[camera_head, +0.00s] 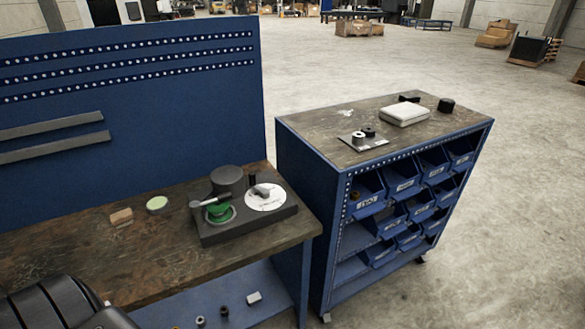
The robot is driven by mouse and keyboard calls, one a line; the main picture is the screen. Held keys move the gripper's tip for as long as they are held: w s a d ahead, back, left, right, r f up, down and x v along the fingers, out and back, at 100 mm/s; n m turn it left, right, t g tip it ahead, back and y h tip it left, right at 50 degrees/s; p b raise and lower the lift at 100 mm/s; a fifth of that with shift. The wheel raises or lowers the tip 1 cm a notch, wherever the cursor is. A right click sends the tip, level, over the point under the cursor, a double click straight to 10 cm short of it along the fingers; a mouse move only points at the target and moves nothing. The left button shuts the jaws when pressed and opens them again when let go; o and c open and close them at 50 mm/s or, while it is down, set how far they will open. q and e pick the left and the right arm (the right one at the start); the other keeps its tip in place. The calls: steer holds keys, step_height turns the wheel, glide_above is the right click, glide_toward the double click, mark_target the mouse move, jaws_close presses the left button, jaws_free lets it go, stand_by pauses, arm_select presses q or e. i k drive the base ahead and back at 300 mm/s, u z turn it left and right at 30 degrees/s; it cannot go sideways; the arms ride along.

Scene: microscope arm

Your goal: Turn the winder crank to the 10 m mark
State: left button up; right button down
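The winder is a dark grey block (222,236) on the workbench, near its right end. A green spool (217,211) sits at its left front, with a light metal ring around its foot. A grey crank arm (206,201) lies over the spool. A white round dial (265,203) with a grey pointer-like piece (261,190) is on the right of the block. The dial's marks are too small to read. A dark grey cylinder (229,179) stands at the back. Part of my own dark arm shows at the bottom left; neither gripper is in view.
A wooden block (121,217) and a pale green disc (157,203) lie left of the winder. A blue back panel (190,110) rises behind the bench. A blue cabinet (318,180) with bins stands to the right. The bench's left front (60,245) is clear.

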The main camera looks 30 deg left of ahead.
mark_target(265, 195)
steer(key=u, duration=0.1)
steer(key=i, duration=0.85)
steer(key=u, duration=0.65)
